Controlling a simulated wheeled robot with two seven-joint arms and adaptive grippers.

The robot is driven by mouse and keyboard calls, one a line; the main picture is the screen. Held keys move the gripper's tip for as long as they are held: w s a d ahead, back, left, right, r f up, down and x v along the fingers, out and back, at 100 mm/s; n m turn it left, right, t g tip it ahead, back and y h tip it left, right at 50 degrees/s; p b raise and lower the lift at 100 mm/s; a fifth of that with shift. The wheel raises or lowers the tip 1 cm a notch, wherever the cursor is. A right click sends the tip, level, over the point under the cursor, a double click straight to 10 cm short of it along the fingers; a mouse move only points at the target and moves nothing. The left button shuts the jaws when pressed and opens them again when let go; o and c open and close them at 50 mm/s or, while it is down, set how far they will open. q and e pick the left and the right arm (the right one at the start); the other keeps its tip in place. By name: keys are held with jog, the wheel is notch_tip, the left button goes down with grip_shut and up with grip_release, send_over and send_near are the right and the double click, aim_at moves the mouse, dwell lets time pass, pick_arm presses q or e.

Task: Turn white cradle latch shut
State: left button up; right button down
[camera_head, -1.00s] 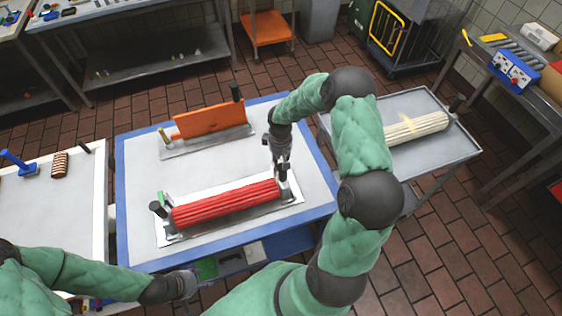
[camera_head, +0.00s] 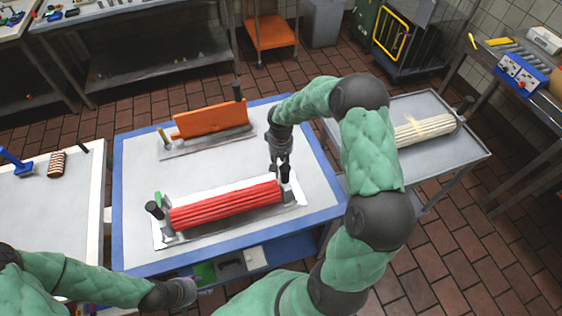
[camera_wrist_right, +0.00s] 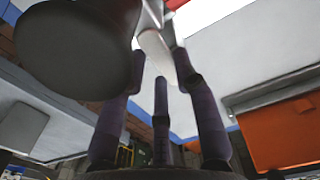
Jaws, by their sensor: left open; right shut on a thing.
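A red ribbed roll (camera_head: 225,207) lies in a metal cradle (camera_head: 190,235) on the blue-edged table. The white latch (camera_wrist_right: 157,55) shows in the right wrist view as a pale lever between my fingers. My right gripper (camera_head: 281,168) is at the cradle's right end, shut on the white latch, beside a black knob (camera_head: 285,174). That knob looks large and dark in the right wrist view (camera_wrist_right: 75,45). In the head view the gripper hides most of the latch, so its angle is unclear. My left gripper (camera_head: 182,292) is open and empty at the table's front edge.
A green piece (camera_head: 158,198) and another black knob (camera_head: 154,209) are at the cradle's left end. An orange block (camera_head: 210,119) in a second holder stands behind. A cart (camera_head: 455,155) with a cream bundle (camera_head: 425,130) is at right.

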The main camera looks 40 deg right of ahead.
jog(key=c, duration=0.9)
grip_release()
jog(key=shift+c, duration=0.2)
notch_tip(320, 180, up, 12)
jog(key=shift+f, duration=0.1)
